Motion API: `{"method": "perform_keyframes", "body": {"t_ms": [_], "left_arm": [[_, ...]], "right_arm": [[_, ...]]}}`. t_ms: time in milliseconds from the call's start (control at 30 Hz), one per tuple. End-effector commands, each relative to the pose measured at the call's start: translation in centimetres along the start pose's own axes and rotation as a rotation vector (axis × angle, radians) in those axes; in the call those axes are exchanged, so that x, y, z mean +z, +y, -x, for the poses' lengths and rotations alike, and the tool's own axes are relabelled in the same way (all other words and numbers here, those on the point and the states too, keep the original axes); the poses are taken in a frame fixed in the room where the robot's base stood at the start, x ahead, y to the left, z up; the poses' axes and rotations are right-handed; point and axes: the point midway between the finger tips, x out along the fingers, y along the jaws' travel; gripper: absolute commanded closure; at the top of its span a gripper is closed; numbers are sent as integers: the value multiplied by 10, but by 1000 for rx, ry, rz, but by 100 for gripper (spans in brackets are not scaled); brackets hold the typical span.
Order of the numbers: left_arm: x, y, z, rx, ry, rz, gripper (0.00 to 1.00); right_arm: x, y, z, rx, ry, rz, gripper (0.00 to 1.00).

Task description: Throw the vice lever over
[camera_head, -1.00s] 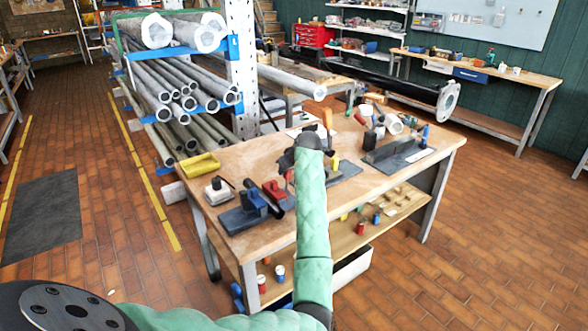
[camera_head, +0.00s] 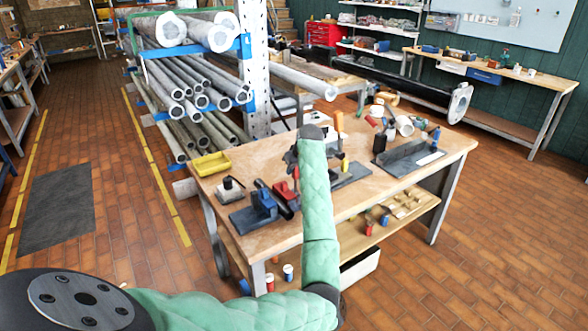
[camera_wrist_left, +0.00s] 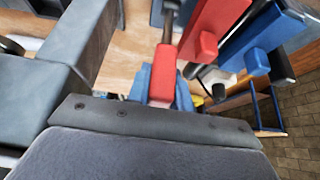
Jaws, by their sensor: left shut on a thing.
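The vice, with a blue body (camera_head: 263,203) and a red part (camera_head: 281,190), stands on a dark plate near the front left of the workbench. In the left wrist view its red block (camera_wrist_left: 213,27) and blue body (camera_wrist_left: 262,42) fill the upper right. The lever is a dark rod with a red grip (camera_wrist_left: 163,72). My left gripper (camera_wrist_left: 161,90) is shut on this grip, a blue fingertip on each side. In the head view the left gripper (camera_head: 293,163) is beside the vice, mostly hidden by my green-sleeved forearm. My right gripper is out of view.
The wooden workbench (camera_head: 270,150) also holds a yellow tray (camera_head: 211,164), a small white-and-black device (camera_head: 231,188) and a dark angled fixture (camera_head: 410,156). A pipe rack (camera_head: 190,100) stands behind at left. The brick floor at right is open.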

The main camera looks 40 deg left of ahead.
Motion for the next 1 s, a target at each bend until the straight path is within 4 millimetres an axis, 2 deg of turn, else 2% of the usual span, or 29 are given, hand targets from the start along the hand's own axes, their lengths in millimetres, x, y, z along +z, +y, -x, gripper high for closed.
{"method": "perform_keyframes", "body": {"t_ms": [33, 133, 433, 567, 700, 1000], "left_arm": [[-3, 0, 2, 3, 5, 2, 76], [-3, 0, 2, 3, 5, 2, 57], [-2, 0, 2, 1, 3, 1, 56], [-1, 0, 8, 2, 4, 2, 56], [-1, 1, 25, 4, 4, 3, 56], [-2, 1, 65, 3, 4, 2, 56]], "right_arm": [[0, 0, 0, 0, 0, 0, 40], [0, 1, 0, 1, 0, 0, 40], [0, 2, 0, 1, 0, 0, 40], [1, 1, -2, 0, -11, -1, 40], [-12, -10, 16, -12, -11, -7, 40], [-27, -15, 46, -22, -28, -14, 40]]}}
